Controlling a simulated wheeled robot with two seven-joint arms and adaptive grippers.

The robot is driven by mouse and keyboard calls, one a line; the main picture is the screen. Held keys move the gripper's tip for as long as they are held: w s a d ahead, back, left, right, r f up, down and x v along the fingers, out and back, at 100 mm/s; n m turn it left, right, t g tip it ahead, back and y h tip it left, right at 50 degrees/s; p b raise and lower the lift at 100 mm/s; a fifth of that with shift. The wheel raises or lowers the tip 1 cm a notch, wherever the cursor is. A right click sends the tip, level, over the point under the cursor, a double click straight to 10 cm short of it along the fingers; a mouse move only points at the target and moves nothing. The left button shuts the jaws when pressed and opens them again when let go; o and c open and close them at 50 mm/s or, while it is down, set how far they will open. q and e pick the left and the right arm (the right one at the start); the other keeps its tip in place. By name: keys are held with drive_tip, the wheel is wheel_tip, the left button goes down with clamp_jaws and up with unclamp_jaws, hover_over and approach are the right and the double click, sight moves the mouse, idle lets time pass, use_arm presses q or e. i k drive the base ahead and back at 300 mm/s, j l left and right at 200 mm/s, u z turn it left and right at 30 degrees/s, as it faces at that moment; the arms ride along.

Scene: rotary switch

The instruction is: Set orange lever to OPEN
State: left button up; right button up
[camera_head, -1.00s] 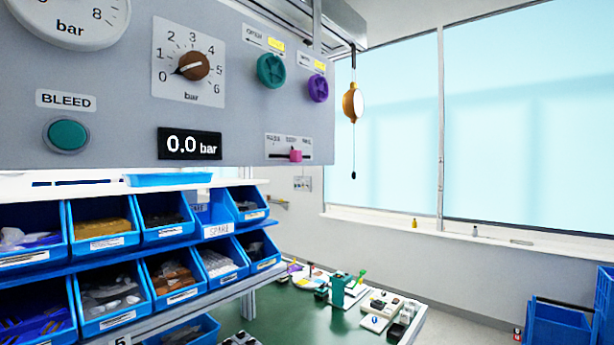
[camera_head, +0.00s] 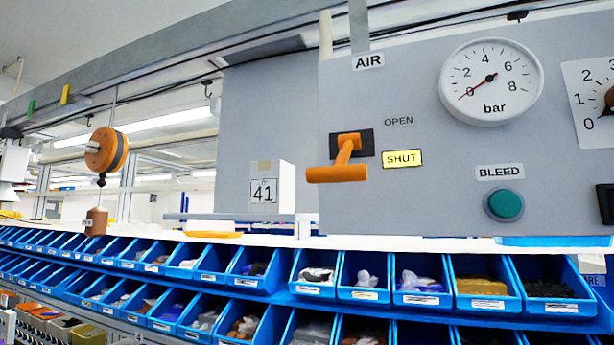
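The orange lever (camera_head: 338,172) is on the left part of the grey panel (camera_head: 420,215), below the AIR label (camera_head: 368,61). Its shaft comes out of a dark mount (camera_head: 366,141) and its handle bar lies low, pointing left. To the right of it, the OPEN label (camera_head: 398,121) is above and plain grey. The SHUT label (camera_head: 402,158) is below, on yellow, at about the height of the handle. Neither of my grippers shows in the head view.
A pressure gauge (camera_head: 490,82) reading near 0 bar and a green BLEED button (camera_head: 503,205) are to the right of the lever. A box marked 41 (camera_head: 271,188) stands left of the panel. Rows of blue bins (camera_head: 365,276) run below. An orange balancer (camera_head: 106,151) hangs at left.

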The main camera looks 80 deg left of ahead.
sight(340, 171)
drive_tip(key=u, duration=2.55)
